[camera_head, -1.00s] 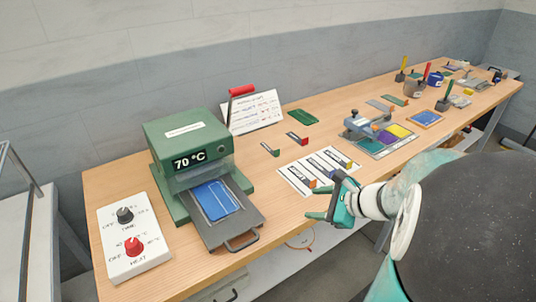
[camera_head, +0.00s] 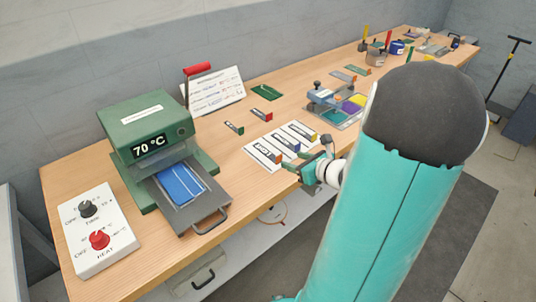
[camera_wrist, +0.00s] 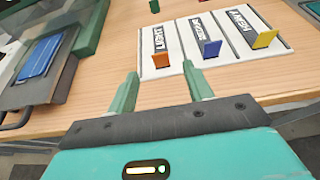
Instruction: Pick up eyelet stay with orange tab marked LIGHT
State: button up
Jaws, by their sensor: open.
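The eyelet stay marked LIGHT (camera_wrist: 160,38) is a dark strip with a pale label and an upright orange tab (camera_wrist: 162,60) at its near end. It lies in the left section of a white card (camera_wrist: 178,67) on the bench, and its orange tab also shows in the head view (camera_head: 277,157). My gripper (camera_wrist: 161,76) is open and empty. Its two green fingers point toward the orange tab, which appears between and just beyond the fingertips. In the head view my gripper (camera_head: 309,165) is at the card's near edge, partly hidden by my arm.
A stay with a blue tab (camera_wrist: 212,48) and one with a yellow tab (camera_wrist: 265,39) lie to the right on the card. A green press (camera_head: 145,140) reading 70 °C stands left, its tray (camera_head: 205,206) pulled out. A white control box (camera_head: 97,232) is farther left.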

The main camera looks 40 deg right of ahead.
aim_at(280, 156)
jog(key=x, duration=0.9)
jog(key=shift+w+f, duration=0.25)
jog(key=shift+w, duration=0.1)
jog(key=shift+c, duration=0.4)
jog(key=c, duration=1)
